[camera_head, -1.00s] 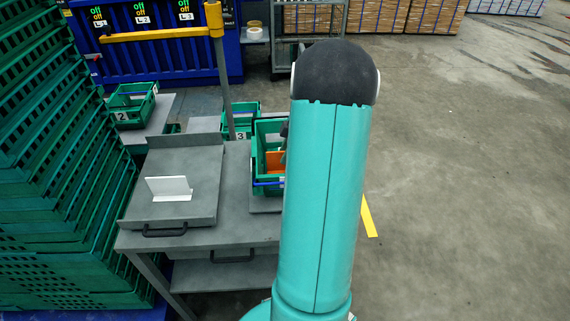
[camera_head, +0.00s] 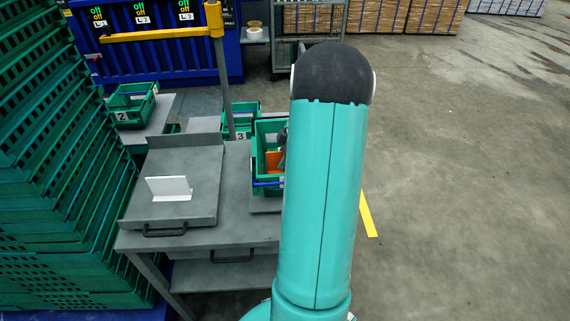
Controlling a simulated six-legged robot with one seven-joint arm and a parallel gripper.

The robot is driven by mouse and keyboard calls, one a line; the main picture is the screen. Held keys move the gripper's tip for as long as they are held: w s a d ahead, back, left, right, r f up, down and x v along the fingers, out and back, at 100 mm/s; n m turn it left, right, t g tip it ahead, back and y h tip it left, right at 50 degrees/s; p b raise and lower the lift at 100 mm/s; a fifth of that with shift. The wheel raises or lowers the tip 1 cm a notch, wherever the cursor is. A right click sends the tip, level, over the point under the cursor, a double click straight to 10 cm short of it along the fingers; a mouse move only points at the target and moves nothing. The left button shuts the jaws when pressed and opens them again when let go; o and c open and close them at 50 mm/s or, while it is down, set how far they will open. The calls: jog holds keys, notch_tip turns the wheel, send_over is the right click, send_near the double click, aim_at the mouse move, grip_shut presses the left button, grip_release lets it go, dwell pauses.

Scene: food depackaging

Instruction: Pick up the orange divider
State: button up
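The orange divider (camera_head: 273,161) shows as a small orange patch inside a green crate (camera_head: 257,147) on the right part of the grey table. My teal arm hides the right side of the crate and part of the divider. A dark part of my gripper (camera_head: 282,148) peeks out from behind the arm, over the crate and close to the divider. Its fingertips are too small and too covered to tell whether they are open, shut or touching the divider.
A white L-shaped divider (camera_head: 170,188) stands on a grey tray (camera_head: 200,205) on the table (camera_head: 235,220). Crates marked 2 (camera_head: 132,104) and 3 (camera_head: 240,123) stand behind. Stacked green crates (camera_head: 50,170) fill the left. A yellow-topped post (camera_head: 222,80) rises behind the table. The floor at right is clear.

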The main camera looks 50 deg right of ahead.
grip_shut()
